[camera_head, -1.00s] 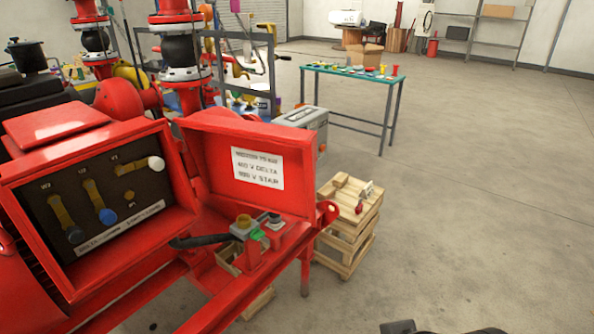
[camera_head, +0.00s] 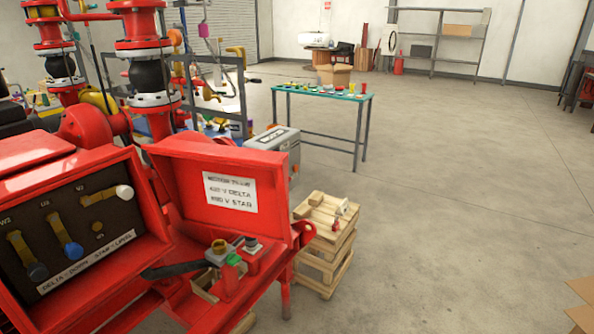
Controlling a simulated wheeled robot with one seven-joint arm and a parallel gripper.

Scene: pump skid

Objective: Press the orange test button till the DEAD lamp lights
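I cannot make out an orange test button or a DEAD lamp for certain. Beside the open red terminal box (camera_head: 60,190) is a small grey unit (camera_head: 222,252) with a yellow-brown round cap on top. Next to it, a red bracket (camera_head: 232,280) carries a green part (camera_head: 233,259), and a dark round-topped part (camera_head: 252,245) stands to its right. Which of these, if any, is the tester is too small to tell. A black handle-like piece (camera_head: 175,270) lies to their left. My gripper is not in view.
The upright red lid (camera_head: 225,190) carries a white label about delta and star voltages. A wooden crate stack (camera_head: 325,260) with small items stands right of the skid. A green-topped table (camera_head: 330,93) is behind. The concrete floor on the right is mostly open.

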